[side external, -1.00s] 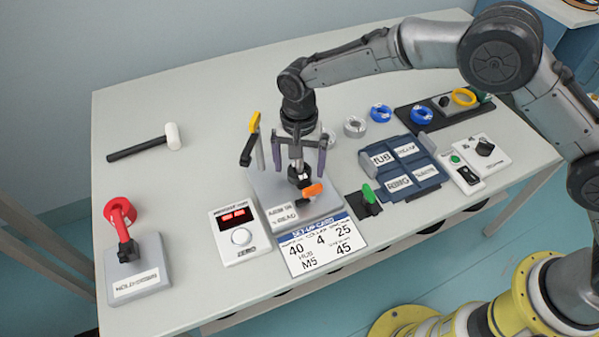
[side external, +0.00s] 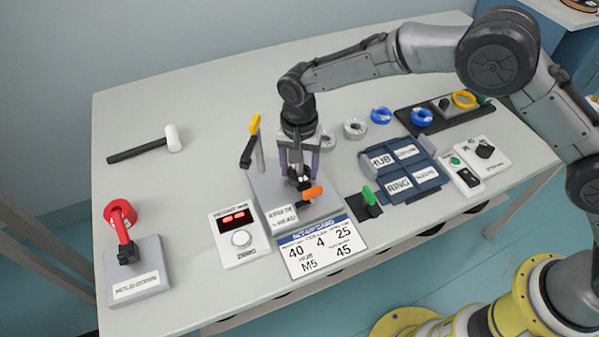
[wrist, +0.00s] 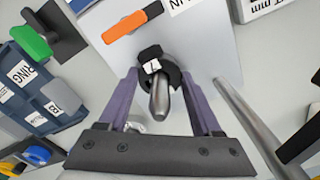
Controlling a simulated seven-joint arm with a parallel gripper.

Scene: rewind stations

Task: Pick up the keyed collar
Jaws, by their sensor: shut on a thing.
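The keyed collar appears to be the black ring-like piece with a white mark (wrist: 153,67), around or against a silver post (wrist: 160,98); in the side view it is a small dark shape (side external: 299,184) on the grey station plate (side external: 265,190). My gripper (wrist: 160,75) points down at it, its purple fingers on either side of it and shut on it. In the side view my gripper (side external: 298,177) hides part of the collar and post. I cannot tell any gap between collar and plate.
An orange-handled lever (side external: 312,193) sits just in front of the collar. A post with a yellow-tipped lever (side external: 254,125) stands to the left. A readout box (side external: 238,238), set-up card (side external: 322,247) and blue tray (side external: 428,184) surround the station. A mallet (side external: 145,149) lies far left.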

